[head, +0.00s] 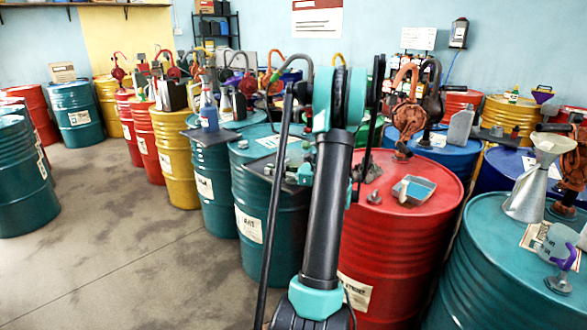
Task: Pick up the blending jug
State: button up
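I cannot tell for certain which vessel is the blending jug. A pale, translucent vessel (556,241) stands at the right on the near teal drum (492,262), close to a purple-handled fitting (566,252). A grey jug-like can (461,126) stands farther back on a blue drum. My arm rises through the middle of the view and hides part of the drums behind it. I cannot make out my gripper or its fingers.
A metal funnel-shaped vessel (530,183) stands on the near teal drum. A blue-lined tray (413,189) lies on the red drum (386,250). Drums with hand pumps crowd the middle and right. The concrete floor (130,235) at the left is clear.

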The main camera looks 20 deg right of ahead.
grip_shut()
dwell(0.5)
